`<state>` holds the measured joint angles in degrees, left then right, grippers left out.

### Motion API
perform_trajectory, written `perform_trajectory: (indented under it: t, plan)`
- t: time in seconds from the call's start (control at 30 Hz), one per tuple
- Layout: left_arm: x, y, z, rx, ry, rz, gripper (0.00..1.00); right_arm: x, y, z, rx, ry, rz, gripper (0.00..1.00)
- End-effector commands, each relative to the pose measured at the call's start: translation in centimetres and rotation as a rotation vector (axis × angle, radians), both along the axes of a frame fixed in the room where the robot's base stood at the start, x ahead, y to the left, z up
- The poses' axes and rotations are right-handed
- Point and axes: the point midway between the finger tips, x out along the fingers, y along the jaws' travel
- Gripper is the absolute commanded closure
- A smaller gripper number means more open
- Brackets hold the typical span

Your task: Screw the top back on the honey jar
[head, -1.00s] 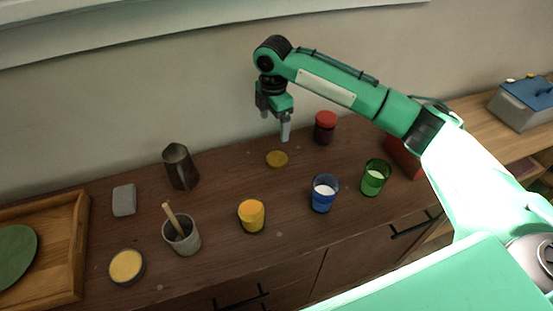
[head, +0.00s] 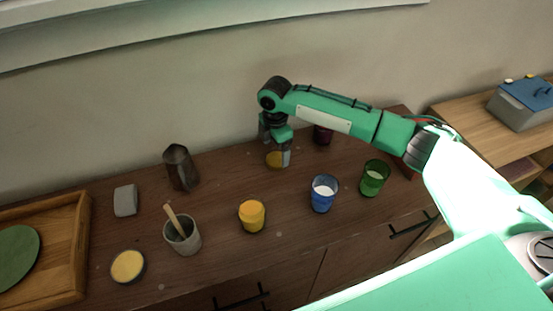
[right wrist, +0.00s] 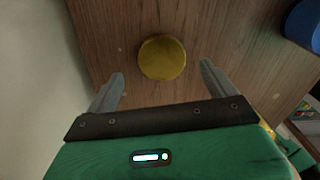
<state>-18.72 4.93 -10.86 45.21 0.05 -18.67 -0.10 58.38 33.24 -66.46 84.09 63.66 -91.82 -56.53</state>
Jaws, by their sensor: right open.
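A round mustard-yellow lid (head: 274,160) lies flat on the dark wooden cabinet top near the wall. In the right wrist view the lid (right wrist: 162,57) shows as a plain disc. The honey jar, seemingly the orange-yellow jar (head: 252,217), stands upright nearer the front edge, to the left of the lid in the head view. My right gripper (head: 278,154) points down at the lid, low over the cabinet top. Its fingers (right wrist: 162,72) are open and empty, with the lid just beyond the gap between their tips. My left gripper is out of view.
A blue glass (head: 323,194) and a green glass (head: 375,178) stand to the right. A dark red jar (head: 323,135) is partly behind my arm. A grey cup (head: 183,236), metal jug (head: 181,168), yellow-filled dish (head: 127,266) and wooden tray (head: 72,265) stand left.

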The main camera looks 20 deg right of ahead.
Motion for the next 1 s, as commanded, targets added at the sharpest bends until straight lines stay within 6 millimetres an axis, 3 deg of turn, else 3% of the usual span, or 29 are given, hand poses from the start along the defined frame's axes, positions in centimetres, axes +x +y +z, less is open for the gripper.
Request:
perform_trajectory:
  t: [0.23,0.6,0.67,0.87,1.0]
  plan:
    - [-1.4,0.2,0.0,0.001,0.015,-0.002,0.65,-0.3,-0.3,-3.1,0.000,0.000,-0.001,0.12]
    - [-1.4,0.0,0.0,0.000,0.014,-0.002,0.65,-0.3,-0.3,-3.5,-0.001,-0.001,-0.001,0.12]
    - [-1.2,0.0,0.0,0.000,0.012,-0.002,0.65,-0.3,-0.3,-3.5,-0.001,-0.001,-0.001,0.20]
    - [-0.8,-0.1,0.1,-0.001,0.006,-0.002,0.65,-0.3,-0.3,-3.4,-0.001,-0.001,-0.001,0.59]
    - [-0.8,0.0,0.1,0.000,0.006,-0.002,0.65,-0.3,-0.3,-3.4,-0.001,-0.001,-0.001,0.60]
